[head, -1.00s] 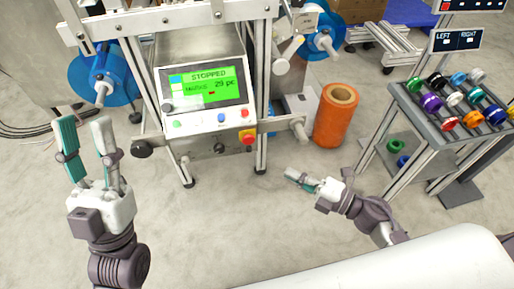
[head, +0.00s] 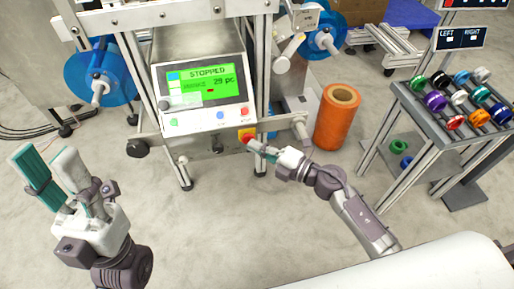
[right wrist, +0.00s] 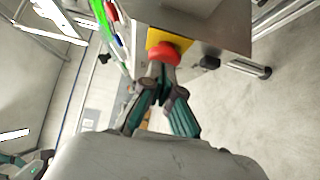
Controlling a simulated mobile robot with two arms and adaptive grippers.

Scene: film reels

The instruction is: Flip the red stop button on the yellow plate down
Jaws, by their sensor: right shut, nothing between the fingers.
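The red stop button (right wrist: 164,53) sits on a yellow plate (right wrist: 154,38) at the lower right of the machine's control box. In the head view the yellow plate (head: 243,132) is partly covered and the red button (head: 247,139) shows beside my fingertips. My right gripper (head: 255,146) is shut and empty, its fingertips right at the button. In the right wrist view its fingertips (right wrist: 160,70) overlap the lower edge of the button; I cannot tell whether they touch. My left gripper (head: 48,160) is open and empty at the left, away from the machine.
The screen (head: 206,82) reads STOPPED, with small buttons below it. An orange roll (head: 336,118) stands on the floor right of the machine. A rack (head: 432,135) with several coloured reels is at the right. The floor in front is clear.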

